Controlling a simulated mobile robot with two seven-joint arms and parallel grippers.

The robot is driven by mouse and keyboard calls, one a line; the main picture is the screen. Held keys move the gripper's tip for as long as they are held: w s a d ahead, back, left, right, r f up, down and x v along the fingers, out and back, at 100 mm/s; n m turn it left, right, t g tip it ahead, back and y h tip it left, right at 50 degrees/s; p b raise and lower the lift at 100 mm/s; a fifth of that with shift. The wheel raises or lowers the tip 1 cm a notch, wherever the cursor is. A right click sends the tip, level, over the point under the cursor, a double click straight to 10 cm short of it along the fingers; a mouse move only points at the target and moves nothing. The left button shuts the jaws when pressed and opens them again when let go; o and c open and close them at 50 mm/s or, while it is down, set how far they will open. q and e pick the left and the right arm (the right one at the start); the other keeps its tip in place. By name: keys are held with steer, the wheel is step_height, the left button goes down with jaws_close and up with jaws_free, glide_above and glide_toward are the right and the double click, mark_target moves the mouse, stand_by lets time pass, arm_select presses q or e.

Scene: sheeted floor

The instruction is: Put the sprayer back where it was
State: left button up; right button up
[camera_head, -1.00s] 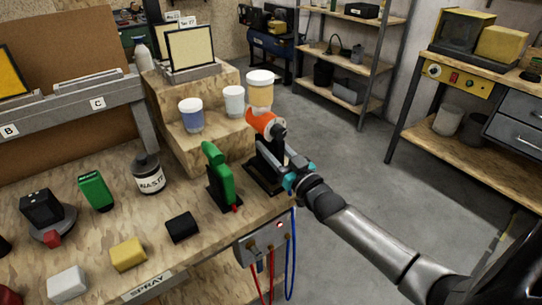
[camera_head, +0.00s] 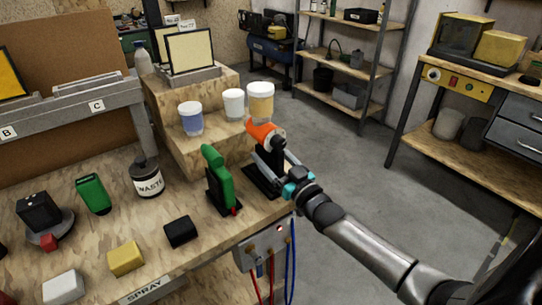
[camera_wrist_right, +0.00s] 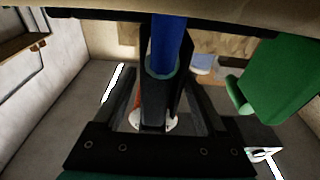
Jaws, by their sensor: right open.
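The sprayer (camera_head: 262,132) has an orange head. It stands upright at a black holder (camera_head: 262,182) near the right end of the bench. My right gripper (camera_head: 272,160) is open, with its fingers on either side of the sprayer's lower part. In the right wrist view, a blue upright part (camera_wrist_right: 163,45) runs between the spread fingers; whether they touch it I cannot tell. A green sprayer (camera_head: 216,175) stands in its own black holder just to the left, and it also shows in the right wrist view (camera_wrist_right: 280,75). My left gripper is out of view.
A stepped wooden stand with several cups (camera_head: 260,100) rises behind the sprayers. A switch box (camera_head: 265,245) with red and blue hoses hangs on the bench front. Open floor lies right.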

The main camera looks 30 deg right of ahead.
steer(key=shift+r, duration=0.1)
steer(key=shift+s, duration=0.15)
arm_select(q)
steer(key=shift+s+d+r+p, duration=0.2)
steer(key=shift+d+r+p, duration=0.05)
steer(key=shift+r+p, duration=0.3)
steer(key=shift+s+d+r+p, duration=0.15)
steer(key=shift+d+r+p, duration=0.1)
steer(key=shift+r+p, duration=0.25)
arm_select(e)
steer(key=s+d+f, duration=0.1)
steer(key=s+f, duration=0.1)
steer(key=s, duration=0.9)
steer(key=shift+s, duration=0.3)
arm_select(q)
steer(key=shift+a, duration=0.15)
